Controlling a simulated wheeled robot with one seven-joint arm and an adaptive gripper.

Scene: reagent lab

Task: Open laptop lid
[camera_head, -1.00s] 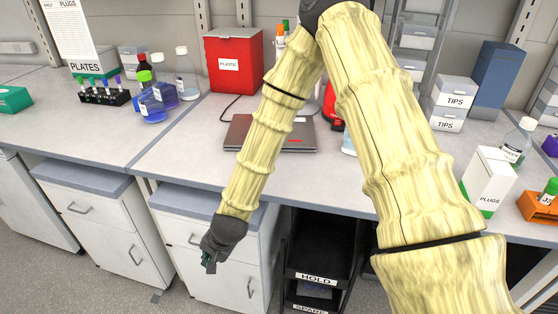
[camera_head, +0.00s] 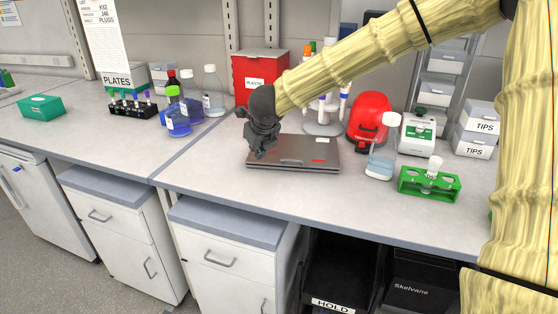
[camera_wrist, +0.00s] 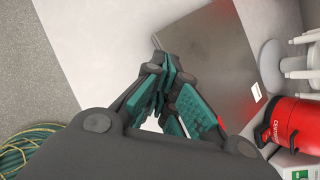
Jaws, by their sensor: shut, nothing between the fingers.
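The laptop (camera_head: 300,152) lies shut on the bench, a flat dark grey slab with a red label near its front right. In the wrist view its lid (camera_wrist: 215,50) shows beyond the fingers. I cannot tell whether the fingertips touch the lid.
A red plastic-waste box (camera_head: 258,70) stands behind the laptop. A pipette stand (camera_head: 323,115) and red centrifuge (camera_head: 369,115) are behind right. A clear bottle (camera_head: 381,160) and green rack (camera_head: 430,183) stand to the right. Bench left of the laptop (camera_head: 205,165) is clear.

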